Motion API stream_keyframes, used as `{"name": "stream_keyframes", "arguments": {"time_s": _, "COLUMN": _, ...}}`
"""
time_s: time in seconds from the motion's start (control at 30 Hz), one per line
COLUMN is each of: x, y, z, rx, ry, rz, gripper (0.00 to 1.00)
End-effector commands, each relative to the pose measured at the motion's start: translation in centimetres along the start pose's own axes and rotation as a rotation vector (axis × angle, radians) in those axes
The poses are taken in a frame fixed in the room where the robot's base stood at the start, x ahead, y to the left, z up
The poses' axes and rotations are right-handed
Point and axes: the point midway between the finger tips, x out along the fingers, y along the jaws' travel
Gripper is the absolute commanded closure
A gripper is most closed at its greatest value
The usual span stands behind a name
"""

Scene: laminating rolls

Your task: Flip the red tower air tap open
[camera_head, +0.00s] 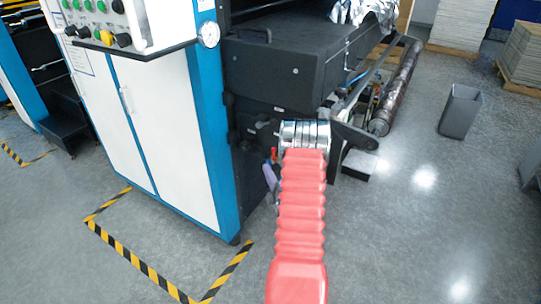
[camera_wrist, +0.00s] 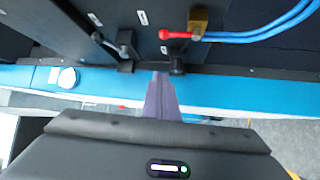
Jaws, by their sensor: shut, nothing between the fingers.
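The red tap handle (camera_wrist: 176,34) shows at the top of the wrist view. It lies across the picture, joined to a brass valve body (camera_wrist: 198,20) on a dark panel. In the head view a small red spot (camera_head: 273,154), probably the tap, shows just left of my arm's end. My gripper (camera_wrist: 161,77) shows in the wrist view as a narrow mauve-grey wedge beyond its dark housing. It is shut and empty, below and slightly left of the handle in the picture, with a visible gap. In the head view my red arm hides part of this area.
Blue hoses (camera_wrist: 265,30) run right from the valve. Black fittings (camera_wrist: 125,50) project from the panel left of the handle. The blue cabinet post (camera_head: 207,120) carries a gauge (camera_head: 209,34). A grey bin (camera_head: 460,112) stands on open floor at right.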

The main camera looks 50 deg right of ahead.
Motion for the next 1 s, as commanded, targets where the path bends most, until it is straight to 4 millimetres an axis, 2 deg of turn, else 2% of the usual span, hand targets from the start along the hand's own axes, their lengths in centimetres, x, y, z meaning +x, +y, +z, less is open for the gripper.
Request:
{"name": "stream_keyframes", "arguments": {"time_s": 0.37, "x": -0.1, "y": -0.1, "z": 0.2, "rx": -0.003, "ry": -0.001, "rz": 0.007, "gripper": 1.0}}
{"name": "stream_keyframes", "arguments": {"time_s": 0.53, "x": 0.6, "y": -0.1, "z": 0.2, "rx": -0.004, "ry": -0.001, "rz": 0.006, "gripper": 1.0}}
{"name": "stream_keyframes", "arguments": {"time_s": 0.67, "x": 1.9, "y": 0.0, "z": 0.1, "rx": -0.004, "ry": 0.0, "rz": 0.007, "gripper": 1.0}}
{"name": "stream_keyframes", "arguments": {"time_s": 1.0, "x": 7.0, "y": 0.0, "z": 0.1, "rx": -0.003, "ry": 0.0, "rz": 0.007, "gripper": 1.0}}
